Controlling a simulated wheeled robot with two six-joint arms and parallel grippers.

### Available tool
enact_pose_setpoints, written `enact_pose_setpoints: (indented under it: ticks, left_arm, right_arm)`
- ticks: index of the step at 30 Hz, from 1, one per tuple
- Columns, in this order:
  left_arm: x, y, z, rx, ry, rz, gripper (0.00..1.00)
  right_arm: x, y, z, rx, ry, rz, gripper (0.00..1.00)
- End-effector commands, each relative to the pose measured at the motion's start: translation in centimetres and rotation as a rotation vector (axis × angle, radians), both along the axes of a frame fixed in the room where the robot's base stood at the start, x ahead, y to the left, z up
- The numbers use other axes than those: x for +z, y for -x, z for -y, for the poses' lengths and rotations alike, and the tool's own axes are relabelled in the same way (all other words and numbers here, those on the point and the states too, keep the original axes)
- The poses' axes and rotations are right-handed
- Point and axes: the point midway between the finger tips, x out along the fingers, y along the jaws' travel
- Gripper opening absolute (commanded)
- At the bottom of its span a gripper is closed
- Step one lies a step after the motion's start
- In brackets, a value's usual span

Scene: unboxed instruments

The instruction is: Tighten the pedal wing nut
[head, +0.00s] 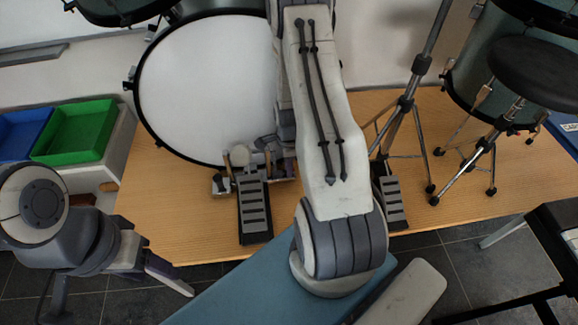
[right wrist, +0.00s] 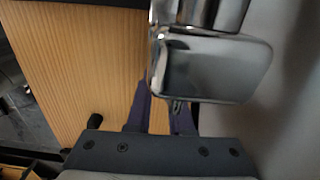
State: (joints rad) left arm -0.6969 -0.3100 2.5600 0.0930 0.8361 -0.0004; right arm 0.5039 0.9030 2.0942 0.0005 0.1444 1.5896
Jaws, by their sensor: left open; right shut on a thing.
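The bass drum pedal (head: 254,208) stands on the wooden floor in front of the bass drum (head: 212,88), its footboard toward me. In the right wrist view, a shiny chrome part (right wrist: 212,68) fills the top centre. My right gripper (right wrist: 165,102) has its dark fingers at the lower left edge of this part. It is shut on a small metal piece by the chrome, apparently the pedal wing nut, mostly hidden. In the head view my right arm covers much of this area. My left gripper (head: 168,272) is open and empty at the lower left, away from the pedal.
A second pedal (head: 391,204) and a stand (head: 405,105) are right of my arm. A black stool (head: 530,72) stands further right. Green (head: 75,132) and blue (head: 22,133) bins are at the left. The wooden floor (head: 160,205) left of the pedal is clear.

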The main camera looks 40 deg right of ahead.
Motion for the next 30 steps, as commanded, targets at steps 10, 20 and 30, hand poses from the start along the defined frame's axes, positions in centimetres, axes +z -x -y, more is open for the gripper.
enact_pose_setpoints:
  ticks: [10,20,30]
  left_arm:
    - [0.0,0.0,0.0,0.000,0.000,0.000,0.57]
    - [0.0,0.0,0.0,0.000,0.000,0.000,0.57]
    - [0.0,0.0,0.0,0.000,0.000,0.000,0.57]
  right_arm:
    - [0.1,0.0,0.0,-0.008,0.001,0.001,0.00]
    - [0.0,0.0,0.0,-0.007,0.000,0.000,0.49]
    - [2.0,-0.1,0.1,-0.007,0.002,0.004,0.49]
